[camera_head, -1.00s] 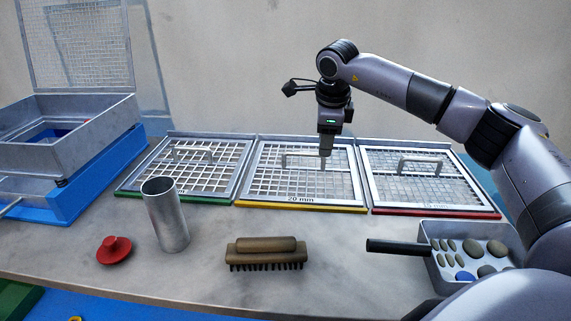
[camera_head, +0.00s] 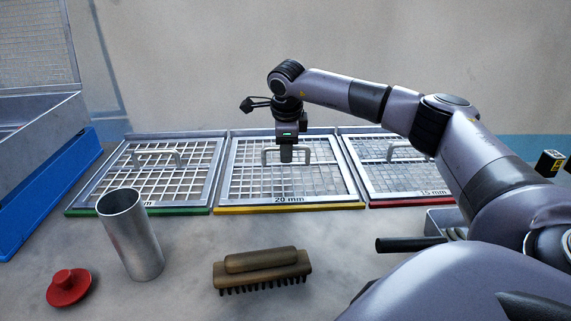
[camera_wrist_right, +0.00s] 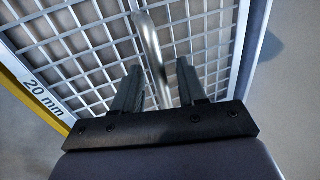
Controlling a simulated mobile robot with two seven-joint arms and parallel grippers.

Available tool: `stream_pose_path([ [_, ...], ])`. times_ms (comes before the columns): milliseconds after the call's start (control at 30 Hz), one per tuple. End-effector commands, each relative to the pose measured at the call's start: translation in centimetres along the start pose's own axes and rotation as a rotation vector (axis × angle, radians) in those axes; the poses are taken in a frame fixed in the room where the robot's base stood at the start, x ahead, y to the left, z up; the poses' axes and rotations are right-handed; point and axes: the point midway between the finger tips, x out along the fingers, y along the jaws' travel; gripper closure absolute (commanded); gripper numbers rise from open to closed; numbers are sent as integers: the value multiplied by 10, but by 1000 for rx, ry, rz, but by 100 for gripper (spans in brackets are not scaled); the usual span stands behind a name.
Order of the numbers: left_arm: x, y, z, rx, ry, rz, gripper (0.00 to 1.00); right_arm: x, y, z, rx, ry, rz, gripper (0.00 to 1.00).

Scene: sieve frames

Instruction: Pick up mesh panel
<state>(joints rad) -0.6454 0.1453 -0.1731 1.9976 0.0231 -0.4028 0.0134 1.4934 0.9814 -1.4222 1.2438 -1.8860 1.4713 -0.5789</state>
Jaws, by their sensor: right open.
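Three framed mesh panels lie side by side on the table. The middle one (camera_head: 240,193) has a yellow front edge, a "20 mm" label and a metal bar handle (camera_head: 270,158). The left panel (camera_head: 90,198) has a green edge, the right panel (camera_head: 360,183) a red edge. My right gripper (camera_head: 286,158) points down at the middle panel's handle. In the right wrist view its two fingers (camera_wrist_right: 158,85) are apart, with the handle bar (camera_wrist_right: 152,55) running between them. My left gripper is out of view.
A metal cylinder (camera_head: 132,235), a red knobbed lid (camera_head: 69,287) and a wooden brush (camera_head: 262,268) stand in front of the panels. A grey tray (camera_head: 440,222) is partly hidden by my right arm. A blue-based metal box (camera_head: 45,195) is at the left.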

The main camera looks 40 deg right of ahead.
Motion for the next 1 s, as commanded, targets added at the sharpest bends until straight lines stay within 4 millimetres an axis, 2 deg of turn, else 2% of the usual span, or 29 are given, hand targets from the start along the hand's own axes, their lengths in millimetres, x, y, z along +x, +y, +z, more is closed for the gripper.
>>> stream_pose_path([
  [100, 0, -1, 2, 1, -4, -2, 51, 8, 0, 0, 1, 1, 0, 59],
  [300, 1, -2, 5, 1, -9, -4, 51, 8, 0, 0, 0, 0, 0, 59],
  [367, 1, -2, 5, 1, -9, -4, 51, 8, 0, 0, 0, 0, 0, 75],
  [433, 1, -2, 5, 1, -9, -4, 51, 8, 0, 0, 0, -1, 0, 98],
  [467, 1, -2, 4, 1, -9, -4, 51, 8, 0, 0, 0, -1, 0, 100],
  [1000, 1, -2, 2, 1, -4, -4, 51, 7, 0, 0, 4, -3, 1, 100],
])
